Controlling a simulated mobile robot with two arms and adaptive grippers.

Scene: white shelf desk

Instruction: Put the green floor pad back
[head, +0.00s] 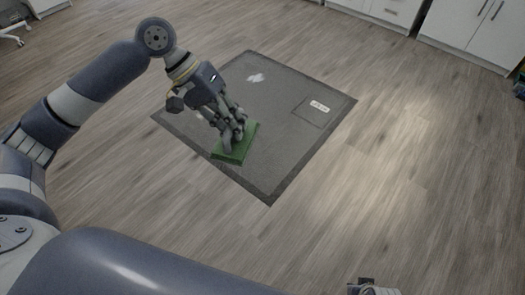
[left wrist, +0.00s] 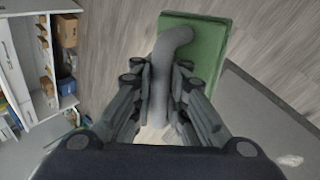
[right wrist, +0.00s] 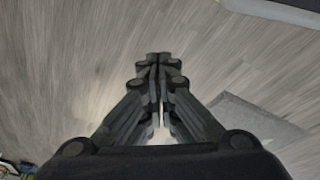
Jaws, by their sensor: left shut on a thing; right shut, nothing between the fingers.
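The green floor pad (head: 245,139) is a flat green block with a grey curved handle (left wrist: 172,42) on top. My left gripper (head: 232,127) is shut on that handle. The pad appears over the lower left part of the dark grey floor mat (head: 281,150); I cannot tell whether it touches it. In the left wrist view the green pad (left wrist: 207,50) lies beyond the fingertips, partly hidden by the handle and fingers. An outlined square (head: 313,117) with a white label is on the mat's right part. My right gripper (right wrist: 160,62) is shut and empty above wooden floor.
A pale mark (head: 255,78) is near the mat's upper corner. White cabinets (head: 470,35) stand at the upper right. Shelves with boxes (left wrist: 45,60) show in the left wrist view. The wooden floor (head: 400,170) right of the mat is clear.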

